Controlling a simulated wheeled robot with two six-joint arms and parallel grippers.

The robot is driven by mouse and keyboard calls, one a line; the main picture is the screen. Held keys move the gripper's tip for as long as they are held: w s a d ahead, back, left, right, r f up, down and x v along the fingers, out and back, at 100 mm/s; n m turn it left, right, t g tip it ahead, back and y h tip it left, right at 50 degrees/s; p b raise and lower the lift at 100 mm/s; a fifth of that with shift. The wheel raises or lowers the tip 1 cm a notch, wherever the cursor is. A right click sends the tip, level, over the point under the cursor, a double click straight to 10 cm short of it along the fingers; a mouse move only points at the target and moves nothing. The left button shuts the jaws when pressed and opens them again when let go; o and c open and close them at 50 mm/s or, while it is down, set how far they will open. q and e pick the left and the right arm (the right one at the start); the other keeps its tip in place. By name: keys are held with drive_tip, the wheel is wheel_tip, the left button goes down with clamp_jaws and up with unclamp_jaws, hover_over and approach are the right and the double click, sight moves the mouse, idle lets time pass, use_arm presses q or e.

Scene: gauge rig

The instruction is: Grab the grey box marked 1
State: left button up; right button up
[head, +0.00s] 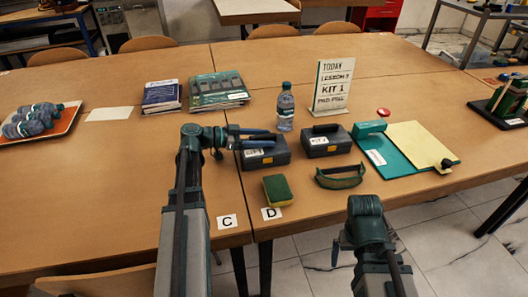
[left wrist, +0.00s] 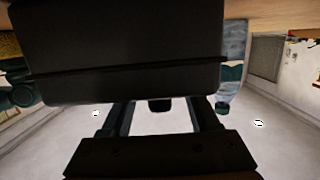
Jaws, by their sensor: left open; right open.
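Two dark grey boxes with black top handles stand side by side on the table: the left box (head: 268,157) and the right box (head: 327,146). Each has a white label; the numbers are too small to read surely. My left gripper (head: 262,137) is open at the left box's top, fingers pointing right, one on each side of the handle area. In the left wrist view, the box (left wrist: 115,60) fills the upper middle, ahead of the open fingers (left wrist: 160,117). Contact cannot be told. My right gripper (head: 362,238) is open and empty near the front edge, away from both boxes.
A water bottle (head: 285,108) stands just behind the boxes, with a sign (head: 333,84) to its right. A clipboard (head: 390,160) lies to the right.

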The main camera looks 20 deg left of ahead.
use_arm(q)
clamp_jaws()
idle(1.4)
